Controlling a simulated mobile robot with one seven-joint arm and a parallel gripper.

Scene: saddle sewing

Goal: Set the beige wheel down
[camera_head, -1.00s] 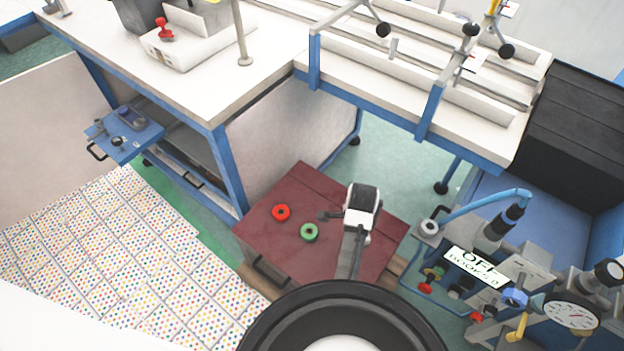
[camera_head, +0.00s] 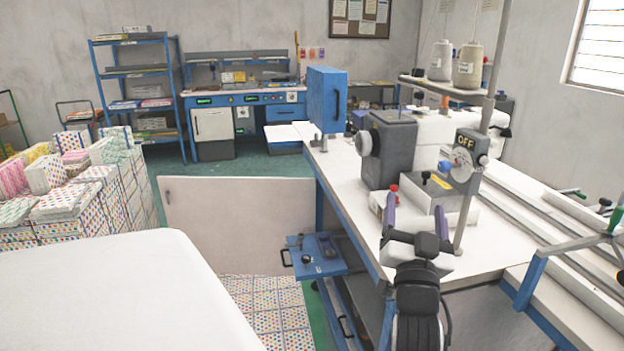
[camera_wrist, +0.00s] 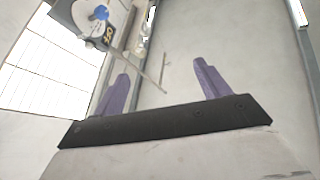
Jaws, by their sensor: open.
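I see no beige wheel in the head view or the wrist view. My gripper (camera_head: 418,195) is in the right half of the head view, raised in front of the sewing machine (camera_head: 392,148) on the white table. Its two purple fingers stand wide apart with nothing between them. In the wrist view my gripper (camera_wrist: 160,75) is also open and empty, with a pale wall beyond the fingers.
The white worktable (camera_head: 345,185) carries the machine, a red knob (camera_head: 394,189) and an OFF switch box (camera_head: 466,160). A blue tray (camera_head: 318,256) juts out below its left side. Patterned stacks (camera_head: 75,190) stand at left. Thread cones (camera_head: 469,65) sit on a high shelf.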

